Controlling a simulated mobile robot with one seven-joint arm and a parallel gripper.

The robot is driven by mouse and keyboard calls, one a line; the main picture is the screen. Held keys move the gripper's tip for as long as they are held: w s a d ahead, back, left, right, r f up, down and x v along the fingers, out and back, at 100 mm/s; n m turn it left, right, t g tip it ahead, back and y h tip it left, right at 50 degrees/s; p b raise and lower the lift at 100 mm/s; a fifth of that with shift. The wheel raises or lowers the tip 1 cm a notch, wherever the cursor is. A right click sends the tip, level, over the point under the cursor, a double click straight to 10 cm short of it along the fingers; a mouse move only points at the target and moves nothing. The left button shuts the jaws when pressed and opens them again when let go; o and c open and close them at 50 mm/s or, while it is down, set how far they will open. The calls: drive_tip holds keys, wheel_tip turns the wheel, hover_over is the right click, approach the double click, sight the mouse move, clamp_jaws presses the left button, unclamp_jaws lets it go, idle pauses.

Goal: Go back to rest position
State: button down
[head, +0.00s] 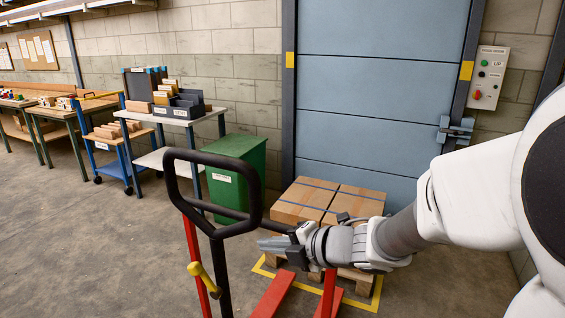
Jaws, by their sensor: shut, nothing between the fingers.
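My gripper (274,244) is in the middle of the head view, at the end of my white and grey arm, which reaches in from the right. Its fingers point left and are together with nothing visible between them. They are close to the black loop handle of the pallet truck (254,205) in the picture; I cannot tell whether they touch it. The truck has red forks (272,296) and a yellow lever (203,277). My arm hides part of the forks and pallet.
Cardboard boxes (318,198) stand on a wooden pallet inside a yellow floor marking, before a blue shutter door (378,105). A green bin (232,180), a white-topped table (212,116) and a blue trolley (112,172) stand left. The floor at front left is clear.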

drive_tip(key=d+r+m+t+h+p, duration=0.4)
drive_tip(key=d+r+m+h, duration=0.7)
drive_tip(key=d+m, duration=0.5)
drive_tip(key=s+d+r+m+g+p, duration=0.1)
drive_tip(key=s+m+g+p, duration=0.1)
drive_tip(key=s+m, duration=0.4)
drive_tip(key=s+d+r+m+g+p, duration=0.1)
drive_tip(key=s+m+g, duration=0.3)
drive_tip(key=s, duration=1)
drive_tip(key=m+p, duration=0.1)
drive_tip(key=m, duration=0.1)
drive_tip(key=shift+d+r+m+y+p, duration=0.15)
drive_tip(key=shift+r+m+y+p, duration=0.15)
drive_tip(key=shift+m+p, duration=0.1)
